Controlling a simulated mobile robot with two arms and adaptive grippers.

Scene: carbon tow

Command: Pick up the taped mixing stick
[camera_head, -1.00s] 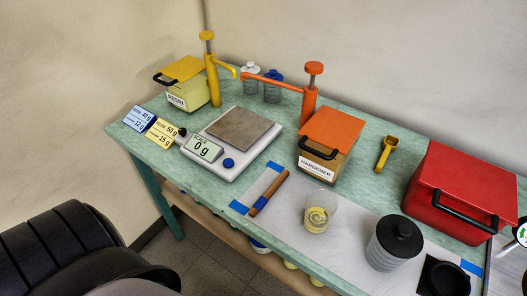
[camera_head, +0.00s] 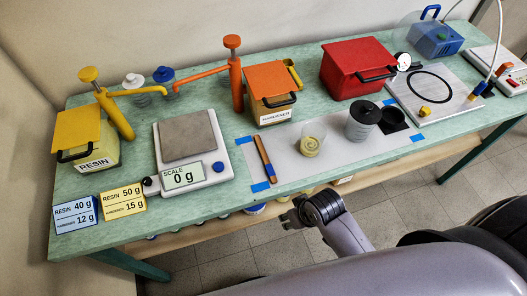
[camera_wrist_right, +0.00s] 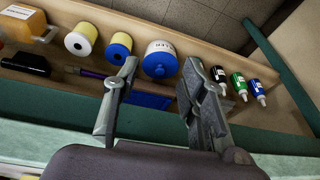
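The mixing stick (camera_head: 262,153) is a thin brown stick with blue tape around its near end. It lies on the table at the left edge of the pale sheet (camera_head: 290,172), beside strips of blue tape. My right gripper (camera_head: 290,212) is in front of the table's near edge, a little right of the stick and apart from it. In the right wrist view my right gripper (camera_wrist_right: 160,66) is open with nothing between its fingers, facing the shelf under the table. The stick does not show there. My left gripper is not in view.
A clear cup (camera_head: 312,138) stands right of the stick, with a grey lidded jar (camera_head: 361,122) beyond. The scale (camera_head: 196,152) is to the left, the hardener box (camera_head: 272,95) behind. The lower shelf (camera_wrist_right: 85,85) holds spools, a tub and small bottles.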

